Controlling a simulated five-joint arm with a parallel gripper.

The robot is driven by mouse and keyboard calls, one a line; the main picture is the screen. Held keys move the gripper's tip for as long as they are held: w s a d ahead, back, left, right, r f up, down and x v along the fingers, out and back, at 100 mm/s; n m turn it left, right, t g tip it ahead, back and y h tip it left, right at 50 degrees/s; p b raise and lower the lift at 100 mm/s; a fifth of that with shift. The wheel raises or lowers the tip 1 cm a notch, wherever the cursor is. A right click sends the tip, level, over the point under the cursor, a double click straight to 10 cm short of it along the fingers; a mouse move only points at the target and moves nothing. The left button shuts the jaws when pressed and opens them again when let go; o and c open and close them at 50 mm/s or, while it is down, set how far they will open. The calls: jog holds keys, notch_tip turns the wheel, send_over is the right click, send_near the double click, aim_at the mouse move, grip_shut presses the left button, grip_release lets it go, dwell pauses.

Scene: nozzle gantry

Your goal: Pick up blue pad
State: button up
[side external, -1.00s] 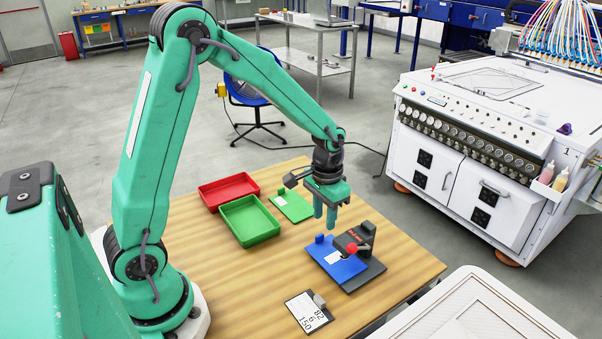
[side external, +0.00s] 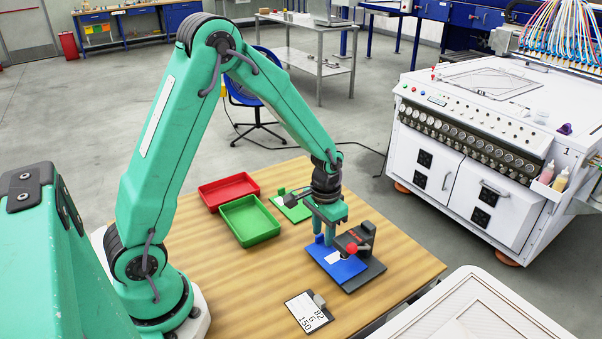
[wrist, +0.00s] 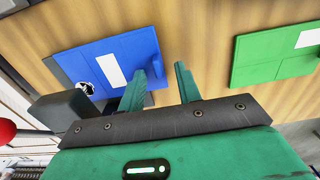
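The blue pad (side external: 350,268), with a white label and a raised blue tab at one edge, lies on the dark base of a small black press with a red knob (side external: 352,248). In the wrist view the pad (wrist: 133,48) shows at upper left, with a dark and white mark by its far corner. My gripper (side external: 324,238) is low over the pad's tab edge. In the wrist view my gripper (wrist: 159,70) has its fingers apart, and the tab appears between them, close to the left finger. Whether a finger touches it I cannot tell.
A green pad (side external: 293,207) with a white label lies behind my gripper. A green tray (side external: 250,221) and a red tray (side external: 229,191) stand to the left. A printed card (side external: 308,312) lies at the front. The front left of the wooden table is clear.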

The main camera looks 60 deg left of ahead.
grip_shut()
jog(key=shift+r, duration=0.15)
jog(key=shift+r, duration=0.35)
jog(key=shift+s+r, duration=0.15)
jog(key=s, duration=0.7)
jog(key=shift+s, duration=0.3)
notch_tip(320, 180, up, 14)
jog(key=shift+w, duration=0.1)
dwell(0.6)
